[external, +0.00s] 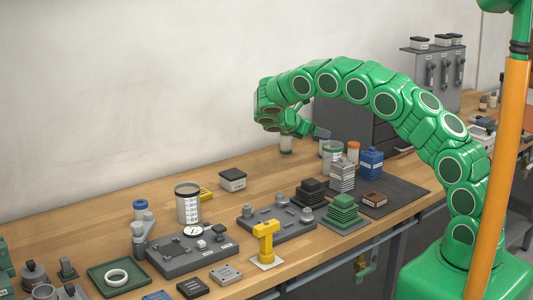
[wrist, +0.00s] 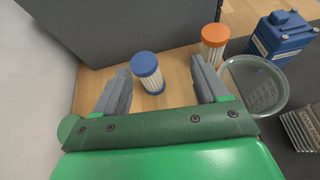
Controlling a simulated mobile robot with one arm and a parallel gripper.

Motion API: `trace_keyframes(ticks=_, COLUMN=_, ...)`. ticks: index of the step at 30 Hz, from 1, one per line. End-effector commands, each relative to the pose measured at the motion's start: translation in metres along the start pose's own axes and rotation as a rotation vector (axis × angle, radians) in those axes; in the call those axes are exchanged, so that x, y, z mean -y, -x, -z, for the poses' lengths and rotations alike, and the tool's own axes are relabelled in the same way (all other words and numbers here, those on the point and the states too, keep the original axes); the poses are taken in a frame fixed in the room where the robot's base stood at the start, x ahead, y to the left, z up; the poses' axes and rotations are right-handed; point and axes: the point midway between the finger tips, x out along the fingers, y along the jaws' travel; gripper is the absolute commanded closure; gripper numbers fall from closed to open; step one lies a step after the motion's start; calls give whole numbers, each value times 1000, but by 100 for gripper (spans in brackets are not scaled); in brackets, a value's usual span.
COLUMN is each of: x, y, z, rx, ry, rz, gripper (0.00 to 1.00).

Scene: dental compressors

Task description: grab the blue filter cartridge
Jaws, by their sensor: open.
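The blue filter cartridge (wrist: 149,75), a pale pleated cylinder with blue end caps, stands upright on the wooden bench in the wrist view. My gripper (wrist: 161,70) is open, with its grey fingers to the left and right of the cartridge in that view. The cartridge is nearer the left finger, and a gap shows to the right finger. Contact with either finger cannot be told. In the external view my gripper (external: 311,132) is low at the back of the bench, and the cartridge (external: 323,146) is partly hidden there.
An orange-capped cartridge (wrist: 213,42) stands just beyond the right finger, with a clear jar (wrist: 255,88) beside it. A blue box-like unit (wrist: 281,38) is farther right. A dark grey cabinet (wrist: 125,25) stands behind the cartridge. The wall (wrist: 35,80) is close on the left.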

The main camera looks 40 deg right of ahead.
Motion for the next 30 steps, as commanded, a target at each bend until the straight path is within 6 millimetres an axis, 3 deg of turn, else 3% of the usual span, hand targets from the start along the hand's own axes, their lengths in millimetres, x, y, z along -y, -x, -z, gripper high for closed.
trace_keyframes(ticks=4, x=-13, y=-1, z=14, rx=25, ry=33, rz=-20, gripper=27)
trace_keyframes(ticks=11, x=-20, y=-4, z=18, rx=40, ry=51, rz=-31, gripper=27)
trace_keyframes(ticks=23, x=-22, y=-33, z=16, rx=40, ry=50, rz=-31, gripper=27)
trace_keyframes(ticks=30, x=-28, y=-63, z=13, rx=40, ry=51, rz=-30, gripper=27)
